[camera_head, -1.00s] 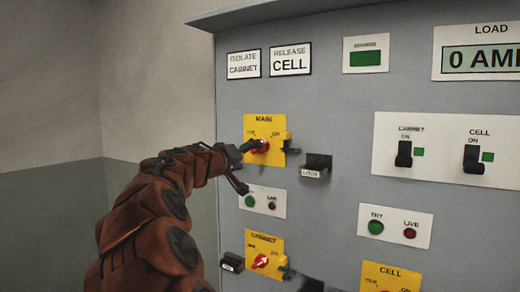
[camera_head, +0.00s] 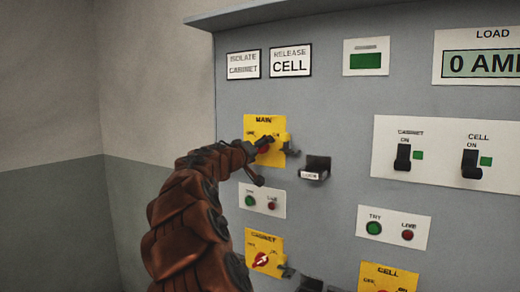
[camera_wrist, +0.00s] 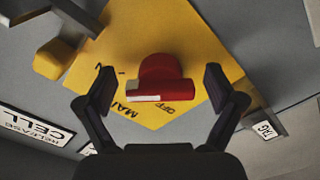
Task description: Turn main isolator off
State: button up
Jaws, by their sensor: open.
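The main isolator is a red rotary knob (camera_wrist: 160,80) on a yellow plate (camera_wrist: 135,50) marked MAIN. In the wrist view its bar lies crosswise, with a pale mark on its left half and the word OFF just below its right end. My gripper (camera_wrist: 158,80) is open, with one finger on each side of the knob and a gap visible at both sides. In the head view my gripper (camera_head: 260,160) is in front of the yellow plate (camera_head: 280,125) and hides most of the knob.
A black lock bracket (camera_head: 318,163) juts out right of the main plate. Below are a small lamp plate (camera_head: 261,201) and the yellow cabinet isolator plate (camera_head: 265,240). Black cabinet and cell switches (camera_head: 403,157) stand further right. The space left of the panel is clear.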

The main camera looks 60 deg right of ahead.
jog(key=c, duration=1.2)
jog(key=shift+o, duration=0.2)
jog(key=shift+n, duration=0.5)
jog(key=n, duration=0.3)
jog(key=shift+r, duration=0.15)
jog(key=n, duration=0.1)
jog(key=n+p, duration=0.1)
jog(key=n, duration=0.2)
jog(key=shift+s+r+n+p, duration=0.1)
jog(key=shift+r+n+p, duration=0.15)
jog(key=shift+n+p, duration=0.1)
jog(key=n+p, duration=0.1)
jog(key=n, duration=0.1)
jog(key=n+p, duration=0.1)
jog(key=n, duration=0.1)
jog(key=n+p, duration=0.2)
jog(key=shift+r, duration=0.25)
jog(key=shift+f+n+p, duration=0.1)
jog(key=shift+n+p, duration=1.05)
jog(key=shift+n, duration=0.4)
